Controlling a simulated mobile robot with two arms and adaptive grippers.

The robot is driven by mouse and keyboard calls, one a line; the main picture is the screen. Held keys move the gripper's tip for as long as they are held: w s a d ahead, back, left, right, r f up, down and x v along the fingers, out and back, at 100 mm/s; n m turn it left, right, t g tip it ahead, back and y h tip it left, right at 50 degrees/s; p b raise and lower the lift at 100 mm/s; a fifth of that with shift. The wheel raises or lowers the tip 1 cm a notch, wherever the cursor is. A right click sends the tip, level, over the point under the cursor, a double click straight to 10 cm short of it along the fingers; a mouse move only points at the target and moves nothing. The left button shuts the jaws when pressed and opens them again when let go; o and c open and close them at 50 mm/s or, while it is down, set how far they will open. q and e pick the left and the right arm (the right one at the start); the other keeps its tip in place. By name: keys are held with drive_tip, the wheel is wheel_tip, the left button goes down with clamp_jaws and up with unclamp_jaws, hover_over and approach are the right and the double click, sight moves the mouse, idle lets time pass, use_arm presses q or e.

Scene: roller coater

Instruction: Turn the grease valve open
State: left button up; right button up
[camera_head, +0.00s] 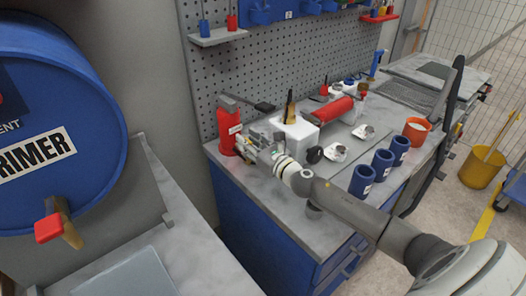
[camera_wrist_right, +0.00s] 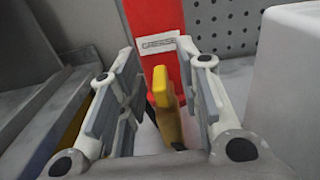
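The red grease container (camera_head: 229,128) stands at the left end of the workbench, against the pegboard. In the right wrist view its label (camera_wrist_right: 158,43) reads "GREASE". My right gripper (camera_head: 247,143) is right in front of the container. In the right wrist view the gripper (camera_wrist_right: 160,68) is open, with one finger on each side of the valve and gaps visible between. The valve's lower part is partly hidden, and the gripper hides it in the head view. My left gripper is not in view.
A white block (camera_head: 296,132) stands close to the right of the gripper. A red cylinder (camera_head: 333,110), several blue cups (camera_head: 362,181) and an orange pot (camera_head: 416,131) are on the bench (camera_head: 260,190). A blue primer drum (camera_head: 62,110) with its own red-handled tap is at left.

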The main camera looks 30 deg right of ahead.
drive_tip(key=s, duration=0.3)
drive_tip(key=s+d, duration=0.1)
drive_tip(key=s, duration=0.7)
drive_tip(key=shift+d, duration=0.35)
drive_tip(key=shift+r, duration=0.1)
